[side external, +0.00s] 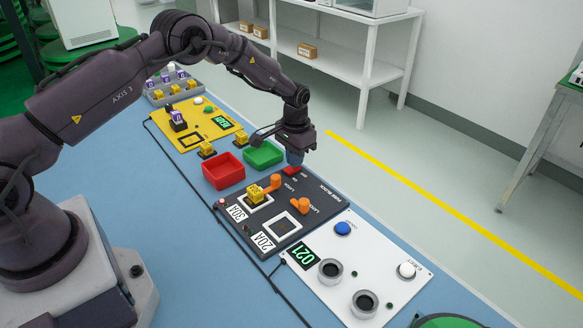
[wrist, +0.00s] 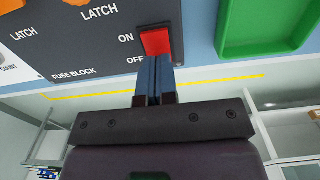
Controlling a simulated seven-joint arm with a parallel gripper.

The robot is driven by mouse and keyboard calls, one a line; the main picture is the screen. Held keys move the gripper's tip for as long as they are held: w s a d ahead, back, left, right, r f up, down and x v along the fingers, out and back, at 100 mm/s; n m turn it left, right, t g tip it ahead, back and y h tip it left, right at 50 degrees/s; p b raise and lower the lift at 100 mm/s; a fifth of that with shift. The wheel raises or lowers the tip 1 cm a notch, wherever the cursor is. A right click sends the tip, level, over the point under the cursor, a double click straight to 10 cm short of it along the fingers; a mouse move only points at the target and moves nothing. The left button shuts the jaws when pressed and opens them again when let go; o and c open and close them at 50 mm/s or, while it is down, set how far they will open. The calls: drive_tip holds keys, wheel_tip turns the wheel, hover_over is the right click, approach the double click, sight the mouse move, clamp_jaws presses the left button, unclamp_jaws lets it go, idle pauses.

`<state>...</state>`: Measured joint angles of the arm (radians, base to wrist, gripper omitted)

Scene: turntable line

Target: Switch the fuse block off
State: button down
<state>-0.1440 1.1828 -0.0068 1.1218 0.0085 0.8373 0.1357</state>
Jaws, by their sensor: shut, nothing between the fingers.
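The fuse block (side external: 318,200) is a dark panel with a red switch (side external: 291,171) at its far edge. In the wrist view the red switch (wrist: 155,41) stands beside the printed words ON and OFF. My gripper (side external: 294,160) is shut and empty, pointing down at the switch. In the wrist view its fingertips (wrist: 158,60) are at the OFF end of the switch and overlap its edge. I cannot tell whether they touch it or which way the switch is tipped.
Red (side external: 222,172) and green (side external: 264,155) trays lie left of the block. Two orange latches (side external: 272,182) (side external: 301,205) and a yellow fuse (side external: 256,194) stand up from the block. A white panel (side external: 355,255) with a blue button adjoins on the right.

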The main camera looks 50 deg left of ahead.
drive_tip(key=shift+f, duration=0.35)
drive_tip(key=shift+r, duration=3.55)
